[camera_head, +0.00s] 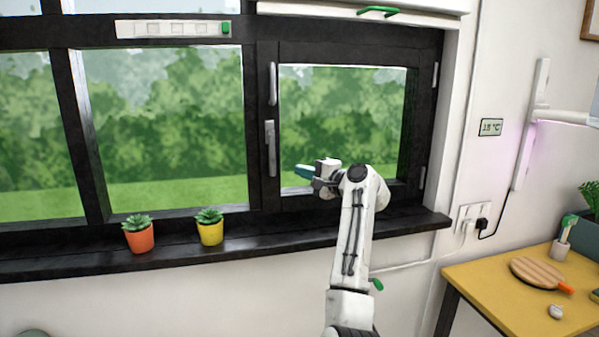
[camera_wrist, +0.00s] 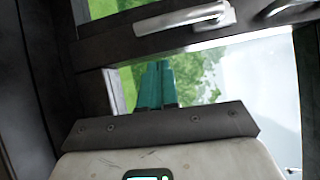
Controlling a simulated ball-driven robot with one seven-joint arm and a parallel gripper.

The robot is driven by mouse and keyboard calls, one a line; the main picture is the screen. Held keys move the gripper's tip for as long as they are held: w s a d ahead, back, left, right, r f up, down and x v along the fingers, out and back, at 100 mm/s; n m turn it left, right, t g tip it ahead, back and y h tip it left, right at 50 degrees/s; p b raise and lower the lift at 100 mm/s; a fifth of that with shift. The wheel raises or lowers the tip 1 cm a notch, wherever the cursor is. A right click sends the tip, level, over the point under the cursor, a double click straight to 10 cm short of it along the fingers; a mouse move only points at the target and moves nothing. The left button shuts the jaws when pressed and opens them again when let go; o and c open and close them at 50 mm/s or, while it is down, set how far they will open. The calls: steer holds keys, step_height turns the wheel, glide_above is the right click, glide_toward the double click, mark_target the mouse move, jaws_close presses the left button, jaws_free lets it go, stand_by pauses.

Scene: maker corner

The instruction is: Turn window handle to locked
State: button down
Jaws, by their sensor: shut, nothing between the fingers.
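The window handle (camera_head: 270,148) is a light grey lever on the dark frame post at the left of the right-hand sash. It hangs roughly vertical, its free end down. In the wrist view, which is rolled, the handle (camera_wrist: 182,19) lies across the top, beyond the fingertips. My gripper (camera_head: 300,171) has teal fingers pressed together and empty. They point left, a little right of the handle's lower end, with a visible gap. The fingers also show in the wrist view (camera_wrist: 157,84), against the glass and greenery. The right-hand sash (camera_head: 345,130) looks shut.
A similar grey fitting (camera_head: 272,83) sits above the handle. An orange pot (camera_head: 139,238) and a yellow pot (camera_head: 211,233) stand on the dark sill (camera_head: 285,237), left of my arm. A yellow table (camera_head: 500,290) stands at right with a wooden paddle (camera_head: 538,273).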

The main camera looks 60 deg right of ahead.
steer(key=b+v, duration=0.1)
steer(key=v, duration=0.6)
steer(key=shift+s+r, duration=0.2)
steer(key=shift+s, duration=0.25)
steer(key=shift+d, duration=0.1)
steer(key=w+a+f+n+g+y, duration=0.15)
steer(key=a+f+n+g, duration=0.3)
steer(key=a+f, duration=0.9)
steer(key=w+a+f+n+g+y, duration=0.1)
steer(key=a+f+n+g+y, duration=0.3)
steer(key=a+f, duration=0.95)
steer(key=s+a+f+n+g, duration=0.4)
steer(key=s+a+f+n, duration=0.2)
steer(key=s, duration=0.5)
steer(key=s+a+f+n+g, duration=0.4)
steer(key=s+a+f+n, duration=0.2)
steer(key=s+a+f, duration=0.4)
steer(key=shift+s+a+f+n+h, duration=0.35)
steer(key=shift+s+a+f+h, duration=0.1)
steer(key=shift+s, duration=0.15)
steer(key=shift+d, duration=0.15)
